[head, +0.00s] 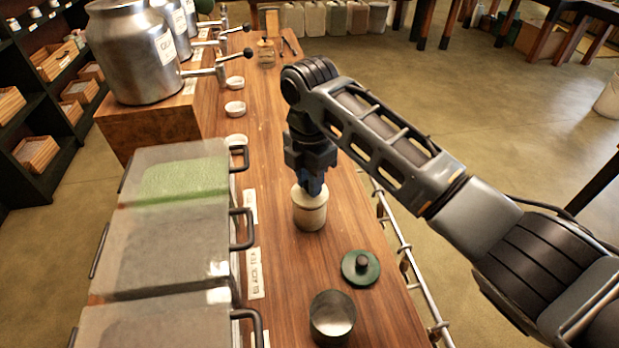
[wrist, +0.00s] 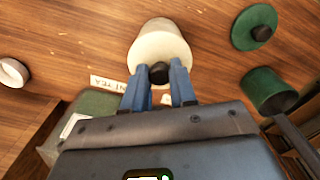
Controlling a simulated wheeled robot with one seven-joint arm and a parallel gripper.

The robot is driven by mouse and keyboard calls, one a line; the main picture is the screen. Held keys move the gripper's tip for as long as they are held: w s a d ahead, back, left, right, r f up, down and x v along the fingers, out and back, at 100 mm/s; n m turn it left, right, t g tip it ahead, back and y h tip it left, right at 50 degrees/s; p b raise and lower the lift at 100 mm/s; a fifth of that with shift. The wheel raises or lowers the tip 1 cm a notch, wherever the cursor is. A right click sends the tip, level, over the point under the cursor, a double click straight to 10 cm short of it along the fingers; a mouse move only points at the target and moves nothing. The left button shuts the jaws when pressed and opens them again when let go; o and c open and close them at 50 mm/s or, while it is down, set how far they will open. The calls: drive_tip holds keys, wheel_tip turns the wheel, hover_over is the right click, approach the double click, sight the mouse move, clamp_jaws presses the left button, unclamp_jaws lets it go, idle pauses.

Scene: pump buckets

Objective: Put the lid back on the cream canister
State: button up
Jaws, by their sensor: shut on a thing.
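The cream canister (head: 310,214) stands upright on the wooden counter and also shows in the wrist view (wrist: 160,38). My gripper (head: 312,184) is directly above it, pointing down. In the wrist view, its blue fingers (wrist: 159,80) are shut on the dark knob (wrist: 159,72) of the cream lid (wrist: 145,52). The lid is over the canister's top, lined up with it. I cannot tell whether it rests on the rim or hangs slightly above it. The fingers hide part of the lid.
A green lid (head: 361,267) with a dark knob lies on the counter, near a dark green canister (head: 332,318). Clear-lidded bins (head: 165,240) line the left side. A metal rail (head: 405,262) runs along the right edge. White bowls (head: 235,109) stand farther back.

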drive_tip(key=shift+f, duration=0.2)
drive_tip(key=o, duration=0.8)
drive_tip(key=shift+o, duration=0.4)
drive_tip(key=o, duration=0.4)
drive_tip(key=shift+r+p, duration=2.2)
drive_tip(key=shift+r, duration=0.6)
